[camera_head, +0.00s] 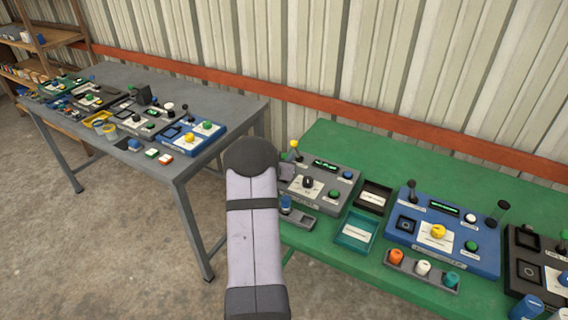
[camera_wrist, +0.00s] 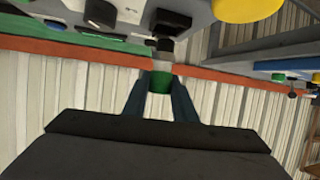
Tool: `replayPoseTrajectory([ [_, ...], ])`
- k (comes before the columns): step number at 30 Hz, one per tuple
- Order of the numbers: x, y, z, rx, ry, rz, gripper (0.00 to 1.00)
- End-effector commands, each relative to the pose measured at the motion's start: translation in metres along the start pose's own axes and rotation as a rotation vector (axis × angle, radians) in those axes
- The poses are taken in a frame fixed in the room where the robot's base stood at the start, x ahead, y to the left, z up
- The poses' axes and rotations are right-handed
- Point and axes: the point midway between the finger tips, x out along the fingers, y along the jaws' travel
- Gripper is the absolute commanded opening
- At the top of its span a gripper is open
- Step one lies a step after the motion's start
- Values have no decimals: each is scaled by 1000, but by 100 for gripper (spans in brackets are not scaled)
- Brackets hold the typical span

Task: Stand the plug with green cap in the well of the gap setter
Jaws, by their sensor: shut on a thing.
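My gripper (camera_wrist: 161,90) is shut on the plug with green cap (camera_wrist: 160,82). The green cap shows between its two fingers in the wrist view. In the head view my arm hides the plug and most of the gripper. I cannot read which device is labelled gap setter, and I see no plug standing in a well.
The green table (camera_head: 335,254) also bears a teal tray (camera_head: 356,231), a black tray (camera_head: 372,196), a blue device (camera_head: 455,244) and a rack (camera_head: 428,276) of orange, white and teal plugs. A small rack (camera_head: 302,219) holds a blue plug. A yellow-tipped lever (camera_head: 294,145) rises near my arm.

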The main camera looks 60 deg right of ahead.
Motion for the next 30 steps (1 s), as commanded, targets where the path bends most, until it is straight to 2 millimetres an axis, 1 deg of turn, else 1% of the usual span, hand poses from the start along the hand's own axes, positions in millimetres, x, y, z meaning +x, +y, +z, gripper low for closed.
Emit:
replayPoseTrajectory([
  [1,2,0,6,-2,-3,0,2],
  [6,9,0,21,-1,-1,0,2],
  [17,10,0,25,0,2,0,2],
  [21,12,0,29,0,2,0,2],
  [22,12,0,28,0,1,0,32],
  [23,12,0,27,0,1,0,39],
  [24,11,0,27,0,1,0,43],
  [30,11,0,27,0,1,0,43],
])
